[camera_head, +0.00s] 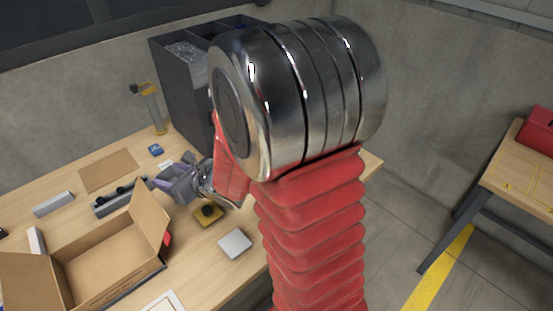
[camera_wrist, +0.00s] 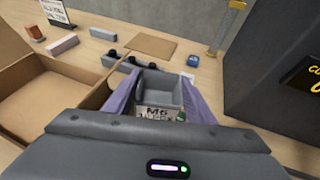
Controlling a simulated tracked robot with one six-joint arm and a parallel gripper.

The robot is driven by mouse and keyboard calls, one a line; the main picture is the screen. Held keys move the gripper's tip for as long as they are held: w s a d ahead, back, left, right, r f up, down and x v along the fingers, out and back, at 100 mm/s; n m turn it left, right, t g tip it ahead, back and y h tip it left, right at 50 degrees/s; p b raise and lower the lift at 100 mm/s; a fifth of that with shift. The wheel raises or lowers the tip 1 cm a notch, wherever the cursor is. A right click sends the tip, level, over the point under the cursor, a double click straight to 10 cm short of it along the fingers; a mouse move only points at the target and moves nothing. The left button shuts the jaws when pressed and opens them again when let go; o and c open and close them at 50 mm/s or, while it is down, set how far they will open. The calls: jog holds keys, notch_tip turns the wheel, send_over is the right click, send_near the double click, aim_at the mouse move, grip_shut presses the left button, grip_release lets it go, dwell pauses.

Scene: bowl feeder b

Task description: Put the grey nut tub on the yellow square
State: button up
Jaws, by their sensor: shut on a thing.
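The grey nut tub (camera_wrist: 158,92) is between my gripper's two purple-grey fingers (camera_wrist: 158,98) in the wrist view, with a white label on its near wall. My gripper (camera_head: 172,182) is shut on it, over the wooden workbench; in the head view the tub is hard to make out behind the fingers. Whether the tub touches the bench is not clear. Thin yellow lines on the right-hand table (camera_head: 530,190) look like a yellow square outline, partly cut off by the picture edge.
An open cardboard box (camera_head: 105,262) stands left of my gripper. A grey rail with black knobs (camera_head: 118,198) is close beyond the tub. A dark cabinet (camera_wrist: 262,75) stands to the right. A tan mat (camera_head: 108,171) lies behind. Floor separates the two tables.

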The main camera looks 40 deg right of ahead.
jog(key=w+d+m+h, duration=0.2)
jog(key=w+d, duration=0.1)
jog(key=d, duration=1.7)
jog(key=s+d, duration=0.2)
jog(key=d, duration=0.6)
jog(key=s+d+m+h, duration=0.1)
jog(key=s+d, duration=0.2)
jog(key=d, duration=0.6)
jog(key=shift+s+d+t+h, duration=0.15)
jog(key=shift+s+t+h, duration=0.15)
jog(key=shift+t, duration=0.1)
jog(key=shift+f, duration=3.1)
jog(key=shift+f, duration=0.1)
jog(key=shift+f, duration=1.75)
